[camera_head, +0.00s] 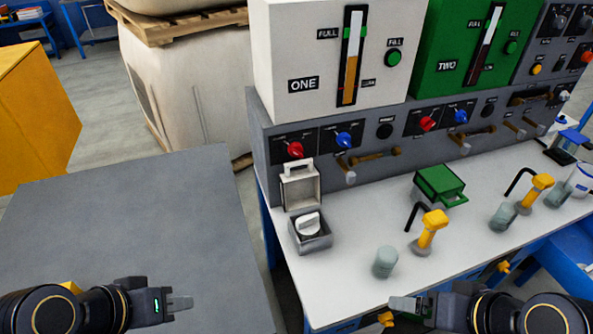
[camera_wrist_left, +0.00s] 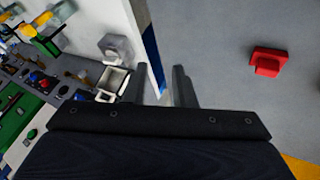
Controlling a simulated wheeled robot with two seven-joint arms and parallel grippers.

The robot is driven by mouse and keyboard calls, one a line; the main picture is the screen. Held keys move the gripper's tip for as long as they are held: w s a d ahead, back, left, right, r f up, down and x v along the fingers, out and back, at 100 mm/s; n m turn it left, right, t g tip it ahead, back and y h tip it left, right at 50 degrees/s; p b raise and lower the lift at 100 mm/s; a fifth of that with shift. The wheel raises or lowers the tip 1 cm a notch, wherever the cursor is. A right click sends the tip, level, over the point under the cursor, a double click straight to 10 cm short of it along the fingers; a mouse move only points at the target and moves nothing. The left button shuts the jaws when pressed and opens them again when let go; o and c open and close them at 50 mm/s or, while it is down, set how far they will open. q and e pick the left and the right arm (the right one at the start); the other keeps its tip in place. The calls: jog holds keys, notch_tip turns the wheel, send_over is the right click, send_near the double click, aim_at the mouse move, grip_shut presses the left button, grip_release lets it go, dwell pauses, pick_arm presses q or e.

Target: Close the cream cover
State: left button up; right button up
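The cream cover (camera_head: 300,187) stands raised and open behind a small grey box (camera_head: 312,243) with a white knob (camera_head: 308,224) exposed inside. It has a handle loop on its upper edge. The cover also shows in the left wrist view (camera_wrist_left: 112,80), just left of the fingers. My left gripper (camera_head: 190,302) is at the lower left, over the grey table and apart from the cover. Its two fingers are spread and empty in the left wrist view (camera_wrist_left: 163,86). My right gripper (camera_head: 392,303) is at the front edge of the white bench, seen side-on; its opening is unclear.
A green cover (camera_head: 440,182) sits further right on the white bench (camera_head: 365,215). Yellow-topped levers (camera_head: 432,228) and grey cylinders (camera_head: 385,262) stand on the bench. A control panel (camera_head: 375,135) rises behind. A grey table (camera_head: 130,215) lies left, across a gap. A red object (camera_wrist_left: 267,61) shows in the wrist view.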

pick_arm(q)
jog(key=w+d+h, duration=0.1)
jog(key=w, duration=0.1)
jog(key=w+d+h+b, duration=0.1)
jog(key=w+d, duration=0.1)
jog(key=w+d+g+h+b, duration=0.1)
jog(key=w, duration=0.1)
jog(key=shift+d+r, duration=0.2)
jog(key=shift+r, duration=0.15)
grip_shut()
jog(key=w+d+f+n+t+h+b, duration=0.1)
jog(key=w+f+n+t+h, duration=0.15)
jog(key=w, duration=0.65)
jog(key=w+d+f+n+t+h+b, duration=0.1)
jog(key=w+n+t+h+b, duration=0.15)
jog(key=w, duration=0.65)
jog(key=w+d+f+n+t+h, duration=0.1)
jog(key=w+n+h, duration=0.15)
jog(key=w, duration=0.75)
jog(key=p+x, duration=0.1)
jog(key=x, duration=0.8)
jog(key=shift+f+y, duration=0.35)
jog(key=shift+f, duration=0.05)
jog(key=shift+w+a+n, duration=0.1)
jog(key=shift+n, duration=0.15)
